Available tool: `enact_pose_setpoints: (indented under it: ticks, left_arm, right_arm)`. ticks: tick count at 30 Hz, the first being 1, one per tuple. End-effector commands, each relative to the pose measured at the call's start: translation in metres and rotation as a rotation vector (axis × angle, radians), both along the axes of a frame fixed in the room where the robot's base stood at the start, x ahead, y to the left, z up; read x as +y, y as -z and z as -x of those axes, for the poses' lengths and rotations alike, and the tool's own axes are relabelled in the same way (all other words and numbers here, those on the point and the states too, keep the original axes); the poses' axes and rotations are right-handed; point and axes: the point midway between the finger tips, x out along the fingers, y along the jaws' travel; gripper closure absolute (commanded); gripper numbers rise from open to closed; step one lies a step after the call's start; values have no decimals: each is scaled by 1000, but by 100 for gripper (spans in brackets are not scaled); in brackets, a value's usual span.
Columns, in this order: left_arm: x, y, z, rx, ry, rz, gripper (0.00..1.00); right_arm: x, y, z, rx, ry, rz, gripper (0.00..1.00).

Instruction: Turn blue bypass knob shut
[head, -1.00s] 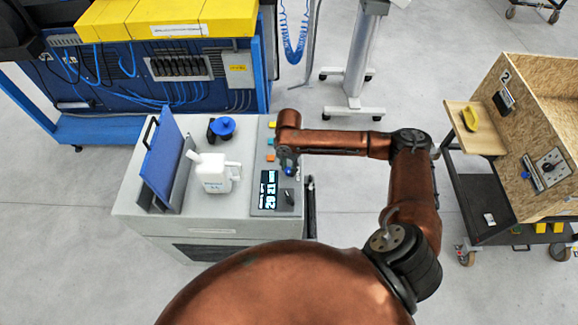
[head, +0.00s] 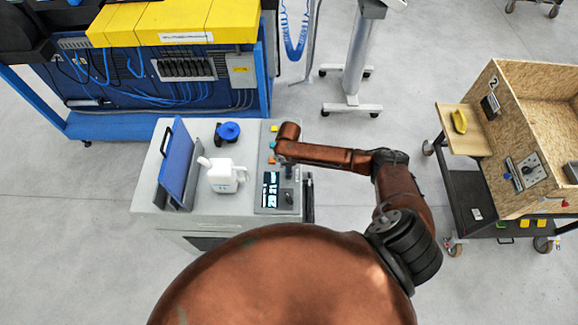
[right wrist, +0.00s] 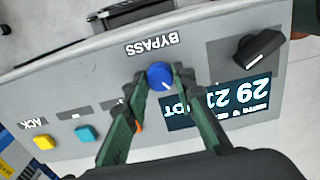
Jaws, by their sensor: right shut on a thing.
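The blue bypass knob (right wrist: 160,75) sits on the grey console panel beside the upside-down BYPASS label, in the right wrist view. A small pale mark on its face points toward the lower right of that view. My right gripper (right wrist: 157,85) is shut on the knob, one dark green finger on each side. In the head view my right gripper (head: 284,160) is down at the console's right side, small and partly hidden by its wrist; I cannot make out the knob clearly there. My left gripper is not in view.
Close by are a lit display (right wrist: 220,103), a black selector knob (right wrist: 258,48), a teal button (right wrist: 86,133) and a yellow button (right wrist: 44,142). A white jug (head: 224,176), blue-topped valve (head: 228,131) and blue panel (head: 177,165) stand on the console (head: 205,222). A wooden box (head: 530,130) stands right.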

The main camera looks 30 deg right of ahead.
Motion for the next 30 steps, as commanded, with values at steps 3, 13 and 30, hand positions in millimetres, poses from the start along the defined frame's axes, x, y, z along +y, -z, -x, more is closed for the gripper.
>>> enact_pose_setpoints:
  ticks: [3, 13, 30]
  left_arm:
    - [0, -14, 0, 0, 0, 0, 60]
    - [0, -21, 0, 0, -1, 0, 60]
    - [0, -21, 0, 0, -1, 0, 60]
  right_arm:
    - [0, -3, 1, 3, 113, 1, 100]
    - [0, 0, 1, 2, 389, 1, 100]
    - [-1, 0, 0, 0, 597, 3, 100]
